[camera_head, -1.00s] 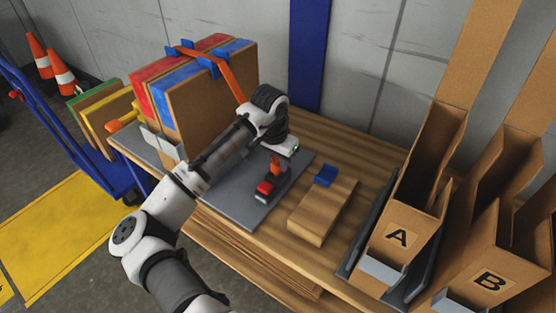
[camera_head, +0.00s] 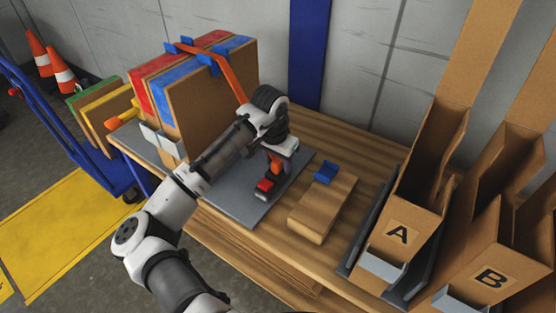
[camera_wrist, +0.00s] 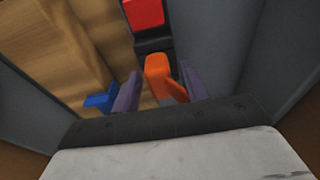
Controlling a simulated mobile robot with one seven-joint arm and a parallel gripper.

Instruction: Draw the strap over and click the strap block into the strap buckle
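An orange strap (camera_head: 229,74) runs over the red and blue boxes and down behind my wrist. The orange strap block (camera_head: 275,160) shows under my gripper (camera_head: 281,152), right at the strap buckle (camera_head: 264,188), which is black with a red part. In the wrist view the block (camera_wrist: 159,76) stands between my two grey-purple fingers (camera_wrist: 160,86). A narrow gap shows between it and the left finger; the right finger overlaps its edge. The block meets the black end of the buckle (camera_wrist: 153,40); whether it is seated inside cannot be told.
The grey base plate (camera_head: 232,205) lies under the boxes (camera_head: 214,108) on the wooden table. A wooden block (camera_head: 321,212) with a blue piece (camera_head: 325,171) lies right of the plate. Cardboard bins A (camera_head: 398,234) and B (camera_head: 488,280) stand farther right.

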